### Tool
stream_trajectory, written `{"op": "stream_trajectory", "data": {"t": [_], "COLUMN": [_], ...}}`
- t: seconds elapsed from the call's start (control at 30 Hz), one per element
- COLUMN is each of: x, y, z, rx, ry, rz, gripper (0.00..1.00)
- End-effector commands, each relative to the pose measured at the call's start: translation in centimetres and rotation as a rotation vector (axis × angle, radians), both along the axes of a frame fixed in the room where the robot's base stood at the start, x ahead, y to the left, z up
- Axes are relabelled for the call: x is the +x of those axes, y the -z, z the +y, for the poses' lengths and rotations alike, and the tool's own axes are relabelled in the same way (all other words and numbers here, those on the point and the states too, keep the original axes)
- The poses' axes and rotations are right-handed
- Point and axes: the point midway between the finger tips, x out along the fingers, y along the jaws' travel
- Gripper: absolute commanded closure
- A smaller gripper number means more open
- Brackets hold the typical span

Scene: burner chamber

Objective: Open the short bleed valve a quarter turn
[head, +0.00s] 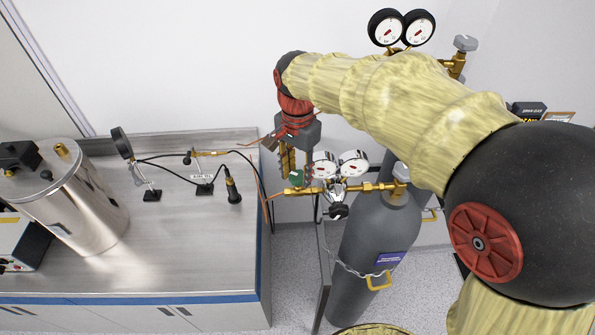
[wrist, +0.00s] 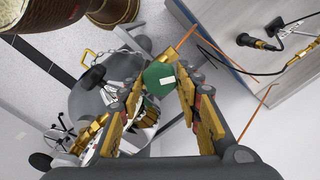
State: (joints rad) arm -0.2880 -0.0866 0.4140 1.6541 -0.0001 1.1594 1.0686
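A green round knob (head: 297,177) with a pale mark sits at the left end of the brass regulator fitting (head: 325,189) on the grey gas cylinder (head: 380,235). My gripper (head: 287,170) hangs pointing down just over this knob. In the wrist view, the knob (wrist: 159,78) shows between the two yellow-padded fingertips of my gripper (wrist: 164,80). The fingers are apart; a gap shows at the right finger, and I cannot tell whether the left one touches. No label on the knob is readable, so I cannot confirm that it is the short bleed valve.
Two gauges (head: 340,164) and a black knob (head: 339,211) are close right of my gripper. A steel bench (head: 180,235) at left holds a metal vessel (head: 80,205), black cables and a brass fitting (head: 209,153). A chain (head: 345,268) crosses the cylinder.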

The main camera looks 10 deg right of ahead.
Motion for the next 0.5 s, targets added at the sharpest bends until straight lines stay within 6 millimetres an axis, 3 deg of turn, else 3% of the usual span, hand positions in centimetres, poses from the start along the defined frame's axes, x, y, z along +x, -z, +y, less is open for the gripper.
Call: {"op": "stream_trajectory", "data": {"t": [0.27, 0.5], "x": [-0.01, -0.02], "y": [0.00, 0.00], "z": [-0.01, -0.01], "rx": [0.000, -0.001], "ry": [0.000, 0.001], "rz": [0.000, 0.001], "gripper": [0.49, 0.49]}}
